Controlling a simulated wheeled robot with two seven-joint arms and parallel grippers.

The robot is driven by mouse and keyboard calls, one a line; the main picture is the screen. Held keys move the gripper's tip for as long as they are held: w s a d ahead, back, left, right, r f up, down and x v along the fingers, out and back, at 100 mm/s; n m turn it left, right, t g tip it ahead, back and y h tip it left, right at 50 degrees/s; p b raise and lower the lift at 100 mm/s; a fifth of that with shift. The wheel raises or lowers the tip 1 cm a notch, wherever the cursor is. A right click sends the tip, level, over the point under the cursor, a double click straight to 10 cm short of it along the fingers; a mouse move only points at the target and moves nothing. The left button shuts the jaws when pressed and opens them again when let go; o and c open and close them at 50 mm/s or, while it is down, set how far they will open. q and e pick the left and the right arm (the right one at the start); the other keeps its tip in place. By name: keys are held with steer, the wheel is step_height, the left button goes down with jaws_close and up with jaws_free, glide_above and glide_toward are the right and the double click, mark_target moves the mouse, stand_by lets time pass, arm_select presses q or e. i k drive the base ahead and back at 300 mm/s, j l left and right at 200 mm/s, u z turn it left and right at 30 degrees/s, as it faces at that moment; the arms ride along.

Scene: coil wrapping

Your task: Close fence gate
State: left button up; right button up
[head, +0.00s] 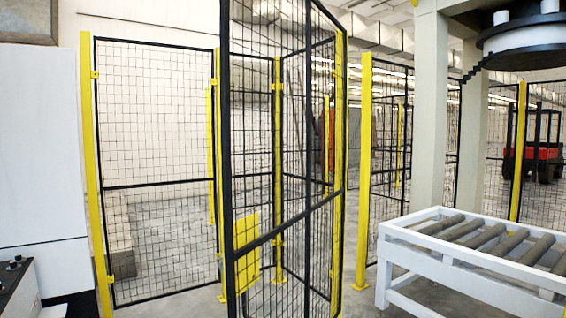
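The fence gate (225,160) is a tall black-framed wire mesh panel in the middle of the head view. It stands open, swung toward me at an angle, with its near vertical edge closest to me. Its far edge is by a yellow post (338,170). A yellow plate (246,245) shows at the gate's lower part, near the close edge; I cannot tell if it is fixed to the gate. Another yellow post (363,170) stands to the right of the gate. Neither of my grippers is in view.
A fixed mesh fence panel (155,185) with a yellow post (92,170) stands at left beside a white cabinet (40,150). A white roller conveyor (410,238) stands at right under a grey machine frame (430,110). A red forklift (540,160) is behind the far fence.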

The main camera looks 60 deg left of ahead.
mark_target(242, 239)
steer(key=j+u, duration=0.1)
steer(key=j, duration=0.95)
steer(key=j+u, duration=0.1)
steer(key=j, duration=0.95)
steer(key=j+u, duration=0.1)
steer(key=j, duration=1)
steer(key=i+j+u, duration=0.1)
steer(key=j, duration=0.95)
